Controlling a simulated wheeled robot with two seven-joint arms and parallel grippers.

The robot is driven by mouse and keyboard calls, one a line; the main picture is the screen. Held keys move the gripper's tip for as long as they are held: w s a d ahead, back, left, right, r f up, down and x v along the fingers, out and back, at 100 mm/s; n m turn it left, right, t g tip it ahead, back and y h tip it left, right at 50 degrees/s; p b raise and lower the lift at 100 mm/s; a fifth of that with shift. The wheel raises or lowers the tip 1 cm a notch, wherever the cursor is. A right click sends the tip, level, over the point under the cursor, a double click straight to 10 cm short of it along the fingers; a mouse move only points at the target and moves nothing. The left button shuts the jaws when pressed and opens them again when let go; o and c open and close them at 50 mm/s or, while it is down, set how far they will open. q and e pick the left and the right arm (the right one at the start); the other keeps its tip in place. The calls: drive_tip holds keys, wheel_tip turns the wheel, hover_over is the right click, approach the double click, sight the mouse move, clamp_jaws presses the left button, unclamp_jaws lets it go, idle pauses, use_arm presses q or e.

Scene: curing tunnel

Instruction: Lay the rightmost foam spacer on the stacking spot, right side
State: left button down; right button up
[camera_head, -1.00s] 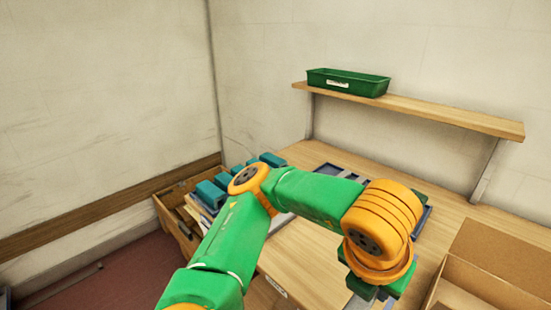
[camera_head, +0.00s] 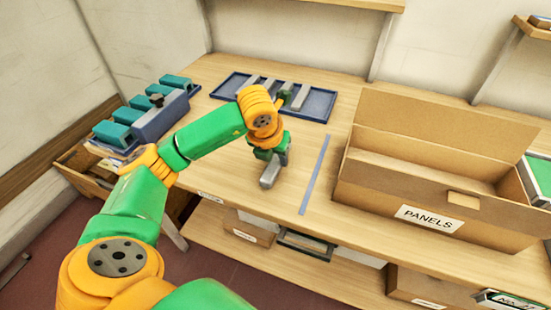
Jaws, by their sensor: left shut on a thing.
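My left gripper (camera_head: 272,157) points down over the middle front of the table and is shut on a grey foam spacer (camera_head: 269,176). The gripper hides the spacer's far end. I cannot tell if the spacer touches the table. More grey foam spacers (camera_head: 300,97) lie in a blue tray (camera_head: 318,120) behind the gripper, partly hidden by my arm. A blue strip (camera_head: 315,176) runs along the table just right of the held spacer. I see no clearly marked stacking spot. My right gripper is not in view.
An open cardboard box labelled PANELS (camera_head: 428,216) stands on the table to the right. A blue-grey bin and several teal blocks (camera_head: 112,134) are at the left. Bare table (camera_head: 335,130) lies between tray and box. Boxes stand on a lower shelf (camera_head: 330,267).

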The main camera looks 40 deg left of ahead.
use_arm(q)
drive_tip(key=shift+f, duration=0.45)
drive_tip(key=shift+f, duration=0.1)
drive_tip(key=shift+f+b, duration=0.2)
drive_tip(key=shift+b, duration=0.1)
drive_tip(key=c, duration=0.5)
unclamp_jaws()
drive_tip(key=shift+c, duration=0.2)
